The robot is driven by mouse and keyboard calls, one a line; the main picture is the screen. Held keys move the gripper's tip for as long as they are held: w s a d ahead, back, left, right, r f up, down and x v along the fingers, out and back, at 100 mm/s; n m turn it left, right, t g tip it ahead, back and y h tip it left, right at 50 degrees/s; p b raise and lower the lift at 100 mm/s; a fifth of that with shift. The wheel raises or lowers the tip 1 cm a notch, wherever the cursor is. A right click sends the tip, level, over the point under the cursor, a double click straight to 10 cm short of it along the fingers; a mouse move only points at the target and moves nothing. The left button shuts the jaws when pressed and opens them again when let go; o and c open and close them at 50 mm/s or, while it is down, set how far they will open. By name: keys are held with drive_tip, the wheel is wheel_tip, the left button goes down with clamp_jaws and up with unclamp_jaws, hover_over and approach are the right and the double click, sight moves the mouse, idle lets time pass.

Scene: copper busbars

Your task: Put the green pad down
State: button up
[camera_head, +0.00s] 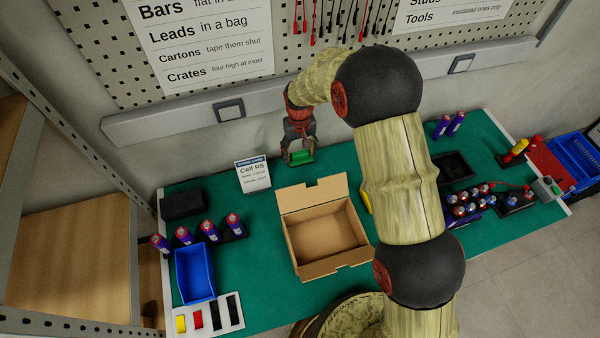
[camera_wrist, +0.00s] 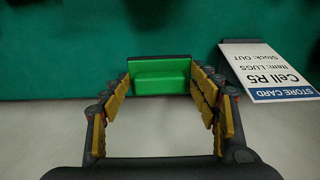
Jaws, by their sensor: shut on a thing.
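The green pad (camera_wrist: 161,76) is a small bright green block between the fingers of my gripper (camera_wrist: 162,92) in the wrist view. My gripper is shut on it. In the head view my gripper (camera_head: 300,155) hangs at the back of the green-topped table (camera_head: 265,265), above the surface, with the green pad (camera_head: 301,157) at its fingertips. The pad's underside and any gap below it cannot be judged clearly.
An open cardboard box (camera_head: 325,236) stands in front of my gripper. A store card (camera_head: 253,175) stands to its left. A blue bin (camera_head: 195,273) and several purple cylinders (camera_head: 184,236) are at left. A black tray (camera_head: 454,167) is at right. The wall is close behind.

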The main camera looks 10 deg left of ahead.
sight(300, 174)
wheel_tip(300, 174, down, 10)
drive_tip(key=shift+r+b, duration=0.1)
drive_tip(key=shift+b, duration=0.85)
drive_tip(key=shift+r, duration=0.1)
drive_tip(key=o, duration=0.5)
drive_tip(key=shift+f, duration=0.2)
drive_tip(key=o, duration=0.5)
drive_tip(key=shift+r, duration=0.1)
wheel_tip(300, 174, up, 12)
drive_tip(key=p, duration=0.2)
drive_tip(key=shift+r+p, duration=0.1)
drive_tip(key=shift+p, duration=0.2)
drive_tip(key=shift+r, duration=0.1)
